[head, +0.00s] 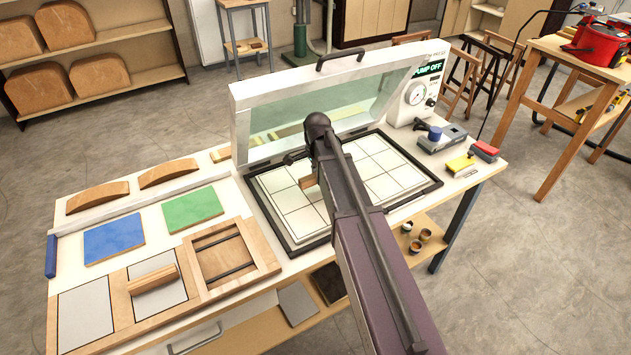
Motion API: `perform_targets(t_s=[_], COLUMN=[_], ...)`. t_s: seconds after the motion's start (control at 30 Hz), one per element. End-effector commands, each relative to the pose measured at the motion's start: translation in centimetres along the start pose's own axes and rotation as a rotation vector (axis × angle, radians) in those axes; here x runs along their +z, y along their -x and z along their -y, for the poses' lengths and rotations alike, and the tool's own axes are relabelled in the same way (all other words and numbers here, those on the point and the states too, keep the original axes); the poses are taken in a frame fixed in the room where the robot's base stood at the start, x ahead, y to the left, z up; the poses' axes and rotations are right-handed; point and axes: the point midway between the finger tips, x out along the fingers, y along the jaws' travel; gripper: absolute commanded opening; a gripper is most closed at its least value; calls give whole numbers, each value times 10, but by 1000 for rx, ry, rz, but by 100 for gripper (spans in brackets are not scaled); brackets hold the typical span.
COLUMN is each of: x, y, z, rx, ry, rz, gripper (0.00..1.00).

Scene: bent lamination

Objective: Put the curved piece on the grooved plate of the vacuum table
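The grooved plate (285,205) of the vacuum table is white with dark grid lines, inside a black frame (413,165). My arm crosses in front of it and hides its middle. My gripper is over the plate, mostly hidden behind my arm; its fingers cannot be made out. A small part of a wooden piece (307,182) shows beside my arm, over the plate. Whether it is held or rests on the plate is unclear. Two curved wooden pieces, one at the left (97,197) and one further right (168,173), stand at the bench's back left.
The clear-windowed lid (240,138) stands raised behind the plate. The gauge box (414,92) reads "PUMP OFF". Blue (114,239) and green (192,208) pads, a wooden frame (262,259) and a rounded wooden block (153,280) lie left. Yellow (460,163) and red (486,150) blocks lie right.

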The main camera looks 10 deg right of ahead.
Motion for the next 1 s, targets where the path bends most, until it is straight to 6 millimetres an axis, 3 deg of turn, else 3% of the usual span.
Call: perform_targets(t_s=[0.43, 0.6, 1.0], x=[-1, -5, -4], y=[0, -2, -35], z=[4, 19, 15], rx=[0, 0, 0], ry=[1, 1, 1], rz=[0, 0, 0], gripper=[0, 0, 0])
